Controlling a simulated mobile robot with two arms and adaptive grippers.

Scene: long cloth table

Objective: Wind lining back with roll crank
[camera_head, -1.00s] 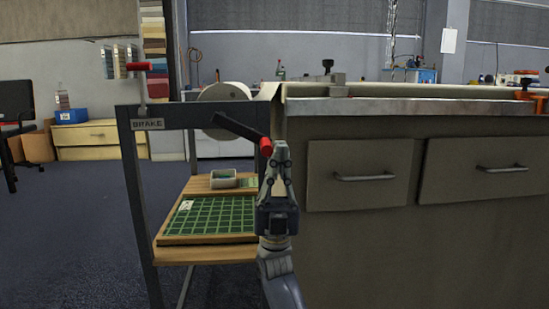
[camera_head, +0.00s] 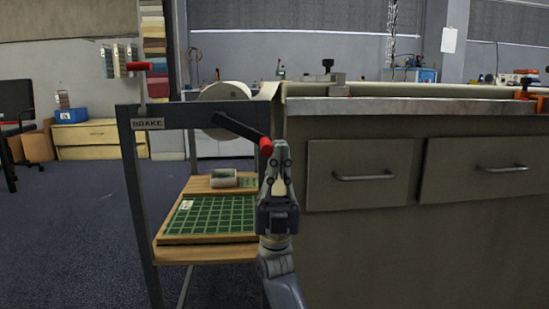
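The roll (camera_head: 226,91) is a pale cylinder in a dark frame at the left end of the table, with pale lining (camera_head: 275,91) running from it toward the table. A dark crank arm (camera_head: 238,128) slants down to the right from the roll and ends in a red handle (camera_head: 266,146). My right gripper (camera_head: 276,149) points up just right of and below the handle. Its fingers look spread, and the handle overlaps the left fingertip in view. I cannot tell whether they touch. My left gripper is out of view.
The drawer cabinet (camera_head: 350,240) stands close on the right.

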